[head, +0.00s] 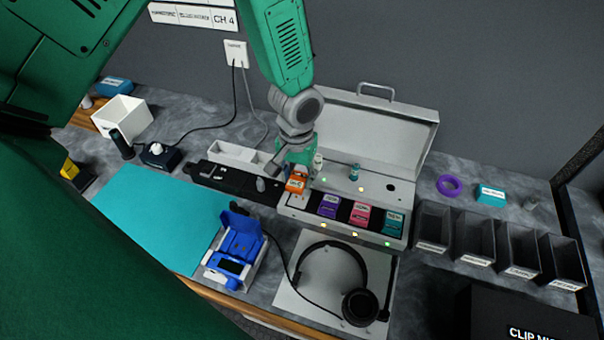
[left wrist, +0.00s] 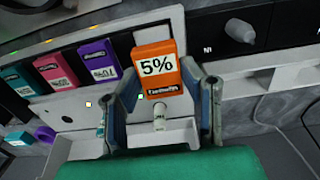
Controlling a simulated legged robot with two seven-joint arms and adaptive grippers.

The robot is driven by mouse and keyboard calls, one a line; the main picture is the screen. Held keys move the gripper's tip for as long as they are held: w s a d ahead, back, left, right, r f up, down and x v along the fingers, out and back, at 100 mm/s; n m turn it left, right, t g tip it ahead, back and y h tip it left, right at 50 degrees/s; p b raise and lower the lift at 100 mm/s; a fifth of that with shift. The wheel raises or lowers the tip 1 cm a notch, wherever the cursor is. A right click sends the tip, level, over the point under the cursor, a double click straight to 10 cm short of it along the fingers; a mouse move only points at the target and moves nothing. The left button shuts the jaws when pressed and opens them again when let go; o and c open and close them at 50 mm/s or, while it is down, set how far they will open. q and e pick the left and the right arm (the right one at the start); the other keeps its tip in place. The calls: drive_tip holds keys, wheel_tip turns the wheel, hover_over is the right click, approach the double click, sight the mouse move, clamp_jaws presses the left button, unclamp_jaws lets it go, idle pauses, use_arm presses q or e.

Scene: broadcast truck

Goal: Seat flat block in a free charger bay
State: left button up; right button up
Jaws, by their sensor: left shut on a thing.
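My left gripper (head: 295,176) is shut on an orange flat block (head: 297,185) at the left end of the row of charger bays. In the left wrist view, the orange block (left wrist: 157,70), marked 5%, is between the two fingers of the left gripper (left wrist: 161,76). The open charger case (head: 290,208) also holds a purple block (head: 328,206), a pink block (head: 360,214) and a teal block (head: 392,222) in a row. I cannot tell whether the orange block touches the bay floor. My right gripper is not in view.
The raised case lid (head: 375,130) stands behind the bays. Two small upright plugs, one teal (head: 354,172), stand behind the row. A headset (head: 335,258) lies in front, a blue device (head: 238,250) front left. Dark bins (head: 430,228) stand right. The teal mat (head: 165,215) is mostly bare.

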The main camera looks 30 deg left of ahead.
sight(298, 180)
use_arm(q)
drive_tip(key=shift+a+f+b, duration=0.2)
drive_tip(key=shift+f+b, duration=0.25)
drive_tip(key=shift+f, duration=0.7)
drive_tip(key=shift+d+f, duration=0.15)
drive_tip(key=shift+f, duration=0.15)
drive_tip(key=shift+d+f+b, duration=0.25)
drive_tip(key=shift+d+b, duration=0.15)
drive_tip(key=shift+d, duration=0.35)
drive_tip(key=shift+a+f, duration=0.1)
drive_tip(key=shift+a, duration=0.55)
drive_tip(key=shift+d, duration=0.8)
drive_tip(key=shift+a+p, duration=0.3)
drive_tip(key=shift+a, duration=0.6)
drive_tip(key=shift+d, duration=0.35)
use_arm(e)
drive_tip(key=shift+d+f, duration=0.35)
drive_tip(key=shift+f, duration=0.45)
use_arm(q)
drive_tip(key=shift+a, duration=0.2)
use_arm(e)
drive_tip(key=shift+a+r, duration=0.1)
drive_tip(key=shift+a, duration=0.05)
